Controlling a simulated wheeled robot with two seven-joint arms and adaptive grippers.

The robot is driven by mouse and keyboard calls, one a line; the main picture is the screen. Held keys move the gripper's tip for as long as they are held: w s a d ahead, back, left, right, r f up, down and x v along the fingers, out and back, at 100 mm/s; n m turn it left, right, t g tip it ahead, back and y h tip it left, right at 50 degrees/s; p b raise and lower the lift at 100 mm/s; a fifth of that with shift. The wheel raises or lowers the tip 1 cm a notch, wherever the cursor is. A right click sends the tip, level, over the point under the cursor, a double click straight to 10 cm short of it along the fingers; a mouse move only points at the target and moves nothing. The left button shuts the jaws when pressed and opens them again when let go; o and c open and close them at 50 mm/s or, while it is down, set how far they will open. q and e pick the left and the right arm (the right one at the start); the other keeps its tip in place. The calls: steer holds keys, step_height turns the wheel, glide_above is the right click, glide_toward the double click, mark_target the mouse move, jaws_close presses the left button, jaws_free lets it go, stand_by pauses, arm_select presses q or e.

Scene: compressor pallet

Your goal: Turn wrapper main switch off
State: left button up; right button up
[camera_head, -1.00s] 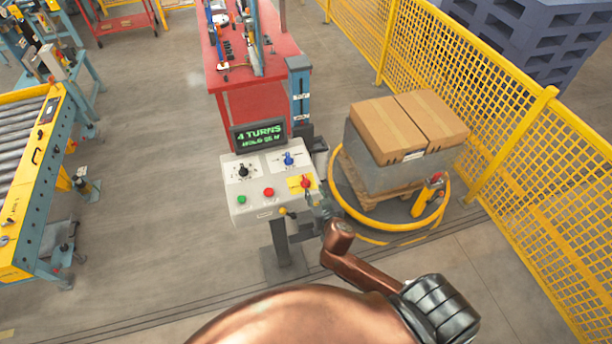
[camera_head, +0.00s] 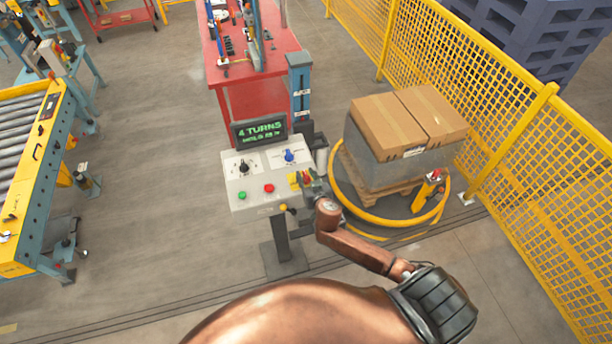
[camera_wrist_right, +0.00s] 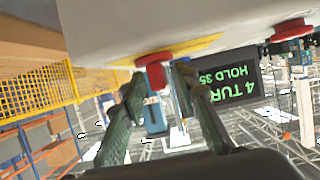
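The control panel (camera_head: 256,181) stands on a post and has a lit display (camera_head: 259,131) reading 4 TURNS. The red main switch (camera_wrist_right: 155,74) sits on a yellow plate (camera_head: 293,180) at the panel's right side. My right gripper (camera_head: 309,179) is at this switch and partly covers it in the head view. In the right wrist view, its fingers (camera_wrist_right: 160,76) are open, one on each side of the red switch, with a visible gap on the right. Contact on the left is unclear. My left gripper is not in view.
A black knob (camera_head: 243,168), blue knob (camera_head: 289,156), green button (camera_head: 242,195) and red button (camera_head: 269,188) share the panel. Boxes (camera_head: 408,122) stand on a turntable with a yellow ring (camera_head: 376,225) to the right. A yellow fence (camera_head: 500,100) runs behind it.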

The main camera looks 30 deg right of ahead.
steer(key=shift+c, duration=0.5)
jaws_close()
